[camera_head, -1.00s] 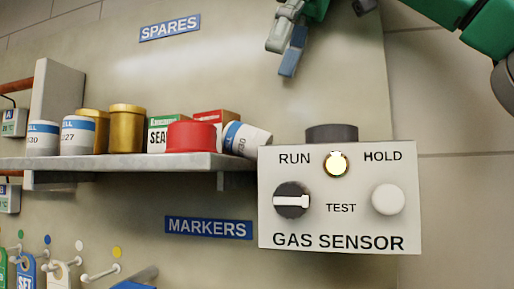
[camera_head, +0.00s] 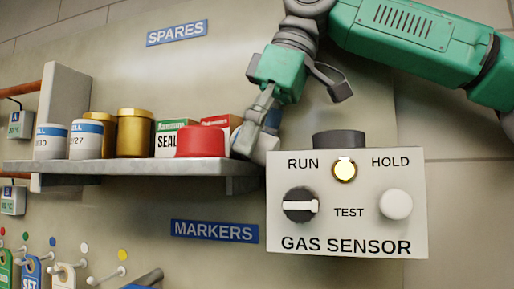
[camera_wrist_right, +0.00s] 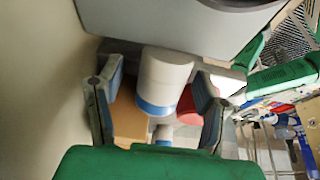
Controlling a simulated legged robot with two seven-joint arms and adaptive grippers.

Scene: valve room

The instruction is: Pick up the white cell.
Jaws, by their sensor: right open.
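In the right wrist view the white cell (camera_wrist_right: 165,75) shows between the two spread fingers of my right gripper (camera_wrist_right: 158,105), with space to both sides. Two more white cells with blue bands, the left one (camera_head: 50,142) and the right one (camera_head: 86,139), stand upright at the shelf's left. My left gripper is not in view.
Gold cans (camera_head: 135,133) and a green-and-white box (camera_head: 171,138) stand on the shelf (camera_head: 130,168). The gas sensor box (camera_head: 347,225), with a dark knob on top, sits close to the right of the shelf end. Hanging tags (camera_head: 31,270) are at lower left.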

